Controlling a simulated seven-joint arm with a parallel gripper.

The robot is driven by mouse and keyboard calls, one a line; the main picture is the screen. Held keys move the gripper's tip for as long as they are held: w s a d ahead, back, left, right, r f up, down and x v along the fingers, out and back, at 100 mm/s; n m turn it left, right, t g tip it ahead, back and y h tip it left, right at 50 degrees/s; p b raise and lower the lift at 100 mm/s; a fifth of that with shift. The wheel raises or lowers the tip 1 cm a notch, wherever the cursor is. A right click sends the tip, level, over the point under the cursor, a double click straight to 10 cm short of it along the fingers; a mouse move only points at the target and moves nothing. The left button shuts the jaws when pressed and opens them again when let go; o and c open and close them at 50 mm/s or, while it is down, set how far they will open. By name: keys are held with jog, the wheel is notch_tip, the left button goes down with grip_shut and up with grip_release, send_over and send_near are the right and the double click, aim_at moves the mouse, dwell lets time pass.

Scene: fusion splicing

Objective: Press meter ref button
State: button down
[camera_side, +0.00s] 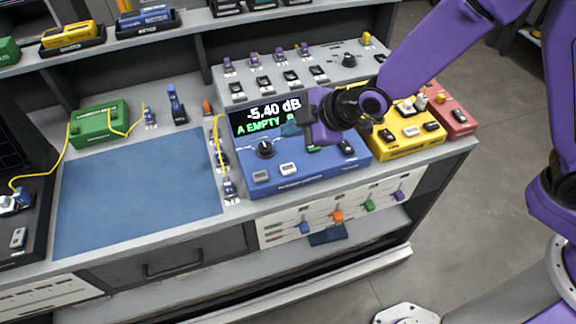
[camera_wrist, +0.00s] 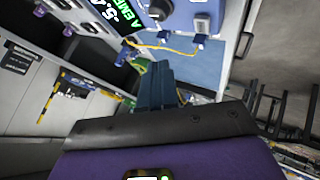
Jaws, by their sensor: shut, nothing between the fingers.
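The blue meter (camera_side: 315,176) stands on the bench in the side view, its dark screen (camera_side: 262,118) reading "-5.40 dB" with green text "A EMPTY" below. Its front face carries a black knob (camera_side: 264,149), a grey button (camera_side: 260,176), a white button (camera_side: 287,169) and a dark switch at the right. The button labels are too small to read. My gripper (camera_side: 294,130) is shut and empty, above the meter near the screen's right end, and covers part of its face. In the wrist view, its dark blue fingers (camera_wrist: 153,72) are together, with part of the meter (camera_wrist: 180,22) beyond them.
A yellow box (camera_side: 405,140) and a red box (camera_side: 455,112) stand right of the meter. A grey panel with purple-capped connectors lies behind it. A yellow fibre (camera_side: 217,140) runs along its left side. The blue mat (camera_side: 135,190) farther left is clear.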

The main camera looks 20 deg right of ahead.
aim_at(291, 170)
jog(key=shift+w+f, duration=0.1)
dwell(0.3)
jog(key=shift+f, duration=4.35)
jog(key=shift+f, duration=0.1)
jog(key=shift+f, duration=0.35)
jog(key=shift+f, duration=0.45)
jog(key=shift+r, duration=0.9)
jog(key=shift+r, duration=2.5)
